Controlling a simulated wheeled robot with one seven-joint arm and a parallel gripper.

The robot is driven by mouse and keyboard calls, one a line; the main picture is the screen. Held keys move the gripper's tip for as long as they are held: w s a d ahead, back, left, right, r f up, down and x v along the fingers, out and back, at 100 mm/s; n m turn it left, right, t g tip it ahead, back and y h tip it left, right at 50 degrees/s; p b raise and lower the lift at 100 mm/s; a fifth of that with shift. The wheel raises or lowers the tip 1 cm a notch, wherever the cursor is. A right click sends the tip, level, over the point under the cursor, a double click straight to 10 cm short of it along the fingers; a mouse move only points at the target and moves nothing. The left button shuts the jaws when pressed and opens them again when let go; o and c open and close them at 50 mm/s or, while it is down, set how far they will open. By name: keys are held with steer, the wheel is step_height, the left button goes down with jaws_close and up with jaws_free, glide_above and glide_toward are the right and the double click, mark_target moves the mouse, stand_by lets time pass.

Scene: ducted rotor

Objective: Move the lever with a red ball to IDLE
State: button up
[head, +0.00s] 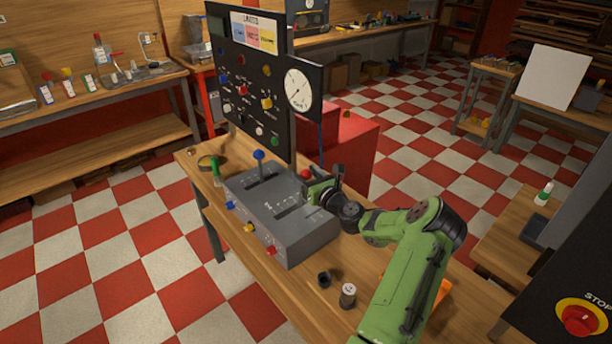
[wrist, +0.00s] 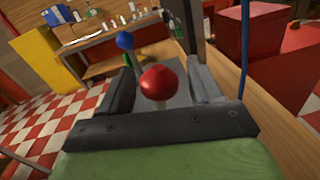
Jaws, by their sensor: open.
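The lever with a red ball (head: 305,174) rises from the right part of the grey control box (head: 268,222) on the wooden table. In the wrist view the red ball (wrist: 163,83) sits between the two fingers of my gripper (wrist: 165,85), with a gap visible on each side. My gripper (head: 315,184) is open at the lever in the head view. A lever with a blue ball (head: 258,155) stands at the left of the box and shows beyond the red ball in the wrist view (wrist: 125,41). The slot markings are too small to read, so IDLE cannot be made out.
A black panel (head: 245,60) with buttons and a white gauge (head: 298,90) stands behind the box. A green-handled item (head: 215,170) stands left of it. A red block (head: 350,150) is behind.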

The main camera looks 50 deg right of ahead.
jaws_close()
stand_by(0.3)
